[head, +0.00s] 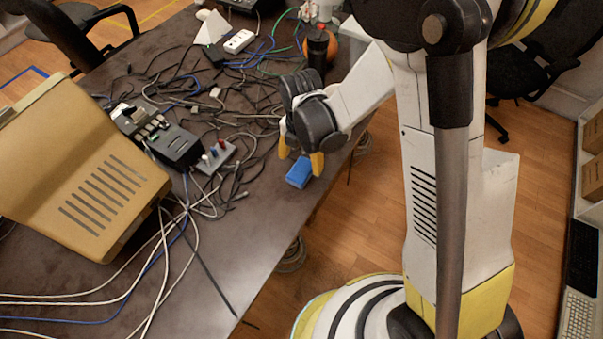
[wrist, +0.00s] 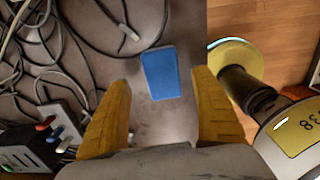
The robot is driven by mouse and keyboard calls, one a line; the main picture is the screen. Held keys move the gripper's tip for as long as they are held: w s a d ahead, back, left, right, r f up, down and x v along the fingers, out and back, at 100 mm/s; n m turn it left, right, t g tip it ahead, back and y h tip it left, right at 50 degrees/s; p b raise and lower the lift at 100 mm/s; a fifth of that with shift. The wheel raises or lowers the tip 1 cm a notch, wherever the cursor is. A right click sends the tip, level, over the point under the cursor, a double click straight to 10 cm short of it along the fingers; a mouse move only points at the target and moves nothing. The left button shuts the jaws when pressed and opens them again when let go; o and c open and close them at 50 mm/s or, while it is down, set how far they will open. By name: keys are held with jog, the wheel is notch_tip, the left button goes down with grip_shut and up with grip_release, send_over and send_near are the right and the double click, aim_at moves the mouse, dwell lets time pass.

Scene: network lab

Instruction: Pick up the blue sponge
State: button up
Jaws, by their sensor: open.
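The blue sponge (head: 299,171) lies flat on the dark table near its right edge in the head view. In the wrist view the sponge (wrist: 161,74) lies ahead of my gripper, between the lines of its two fingers and slightly left of centre. My gripper (head: 301,160) has yellow fingers and hangs beside the sponge in the head view. In the wrist view my gripper (wrist: 163,105) is open, with nothing between its fingertips. I cannot tell how high the fingertips are above the table.
Tangled cables (head: 235,115) cover the table left of the sponge. A small grey box with coloured knobs (head: 216,157), a black device (head: 160,135) and a beige monitor (head: 85,185) stand further left. The table front is mostly bare.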

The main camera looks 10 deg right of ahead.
aim_at(302, 168)
jog(key=f+b, duration=0.1)
jog(key=f, duration=0.3)
jog(key=shift+d+f+b, duration=0.1)
jog(key=shift+d+b, duration=0.1)
jog(key=shift+b, duration=0.15)
jog(key=c, duration=1.1)
jog(key=shift+o, duration=0.2)
jog(key=shift+r+p, duration=0.45)
jog(key=shift+r, duration=0.3)
notch_tip(302, 168, up, 3)
jog(key=shift+f+p, duration=0.1)
jog(key=shift+p, duration=0.65)
jog(key=s+d+r+p, duration=0.4)
jog(key=s+d+r, duration=0.2)
jog(key=d, duration=0.3)
jog(key=shift+s+d+r, duration=0.2)
jog(key=shift+d+r, duration=0.2)
jog(key=shift+r, duration=0.05)
